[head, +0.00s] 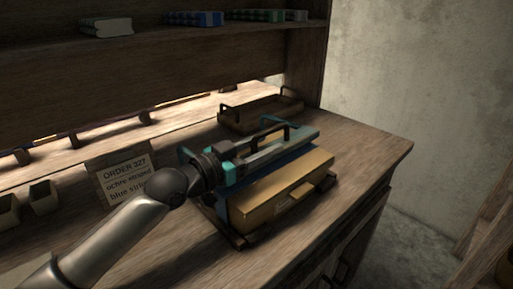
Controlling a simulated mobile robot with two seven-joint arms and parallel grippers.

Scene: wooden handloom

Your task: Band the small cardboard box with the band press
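The small cardboard box (282,189) sits in the band press, on the side toward the table's front edge. The band press shows as a blue and teal body (308,133) behind the box, with a dark base below. A black handle stands over its top. My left gripper (240,163), with teal parts near the wrist, reaches in from the left at the press's left end, above and behind the box. Its fingers blend with the press, so I cannot tell if they are open or touching. My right gripper is out of view.
A wooden tray (262,115) with dark handles stands behind the press. An order card (125,179) and small cups (43,197) are at left. A shelf above holds folded cloth (107,27) and blue (194,18) and green boxes (265,15). The tabletop right of the press is clear.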

